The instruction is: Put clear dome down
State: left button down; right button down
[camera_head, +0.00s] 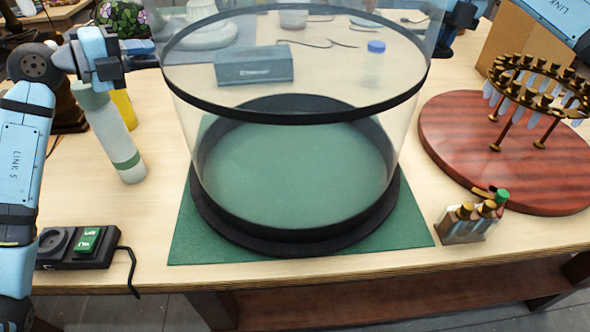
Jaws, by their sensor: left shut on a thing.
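The clear dome (184,120) is a large see-through cylinder with a black band high up and a wide black ring at its foot. It stands upright over the green mat (190,247) in the middle of the table; its top is cut off by the frame. Whether its foot touches the mat is hard to tell. My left gripper (143,54) is shut at the dome's upper left side, its fingertips at the wall. My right gripper (455,16) is at the dome's upper right side, partly cut off, its fingers unclear.
A spray-type bottle (122,145) stands left of the dome. A black switch box (80,247) with a cable lies front left. A grey box (254,66) shows through the dome.

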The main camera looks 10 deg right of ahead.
pick_arm(q)
jog(key=shift+a+f+b, duration=0.1)
jog(key=shift+f+b, duration=0.35)
pick_arm(e)
jog(key=shift+f, duration=0.5)
pick_arm(q)
jog(key=c, duration=1.5)
grip_release()
jog(key=shift+f, duration=0.2)
pick_arm(e)
jog(key=c, duration=1.5)
grip_release()
jog(key=shift+f, duration=0.15)
pick_arm(q)
jog(key=o, duration=0.4)
jog(key=shift+s+r, duration=0.15)
pick_arm(e)
jog(key=o, duration=0.4)
jog(key=shift+s, duration=0.15)
